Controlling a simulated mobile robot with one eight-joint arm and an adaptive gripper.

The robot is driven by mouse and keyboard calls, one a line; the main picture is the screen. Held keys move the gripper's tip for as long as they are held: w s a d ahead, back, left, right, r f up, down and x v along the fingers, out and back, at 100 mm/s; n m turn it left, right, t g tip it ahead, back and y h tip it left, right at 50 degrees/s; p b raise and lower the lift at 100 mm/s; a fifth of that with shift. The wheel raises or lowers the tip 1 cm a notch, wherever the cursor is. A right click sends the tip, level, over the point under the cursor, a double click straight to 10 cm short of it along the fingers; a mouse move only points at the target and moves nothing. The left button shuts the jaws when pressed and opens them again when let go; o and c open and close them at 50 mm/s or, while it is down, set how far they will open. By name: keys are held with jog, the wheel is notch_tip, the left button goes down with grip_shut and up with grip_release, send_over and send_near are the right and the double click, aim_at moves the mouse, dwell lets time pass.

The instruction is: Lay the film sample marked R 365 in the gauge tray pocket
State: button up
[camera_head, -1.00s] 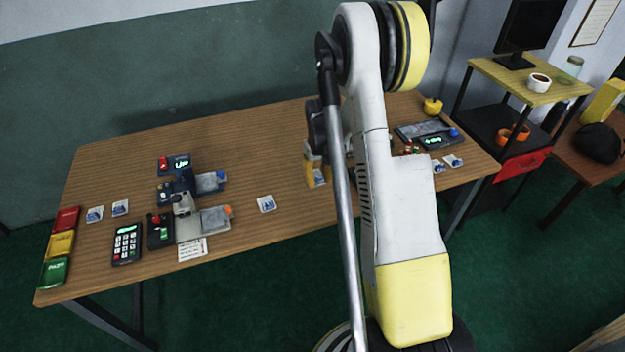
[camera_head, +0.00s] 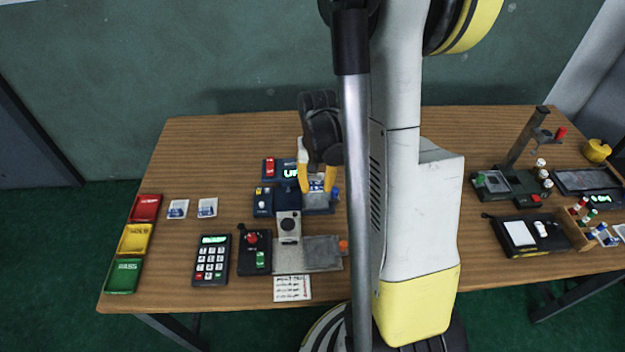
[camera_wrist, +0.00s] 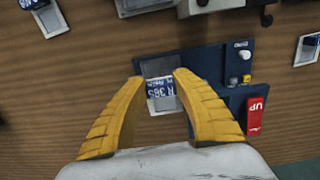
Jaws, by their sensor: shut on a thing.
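The film sample (camera_wrist: 161,88) marked R 365 is a small white-and-blue card. It sits between the tips of my gripper (camera_wrist: 160,80), whose two yellow fingers are shut on it. In the head view my gripper (camera_head: 317,187) points down over the dark blue unit at the back, and the sample (camera_head: 316,185) shows between its fingers. Beneath it is a grey plate, the gauge tray (camera_head: 315,201), on the blue unit; part of it shows in the wrist view (camera_wrist: 166,104).
A red UP switch (camera_wrist: 256,116) and small knobs (camera_wrist: 246,66) are beside the tray. The grey gauge with a second plate (camera_head: 308,254) stands in front. A keypad (camera_head: 212,258), colored bins (camera_head: 134,238) and two samples (camera_head: 192,208) are leftward. More devices stand at right (camera_head: 520,185).

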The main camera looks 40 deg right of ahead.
aim_at(316, 206)
jog(key=shift+w+a+f, duration=0.1)
jog(key=shift+f, duration=0.1)
jog(key=shift+f+b, duration=0.5)
jog(key=shift+b, duration=0.05)
jog(key=shift+f+b, duration=1.6)
jog(key=shift+f, duration=0.45)
jog(key=shift+f+b, duration=0.3)
jog(key=shift+b, duration=0.2)
jog(key=o, duration=1.6)
jog(key=shift+r, duration=0.1)
jog(key=shift+r+p, duration=2.6)
jog(key=shift+r, duration=0.85)
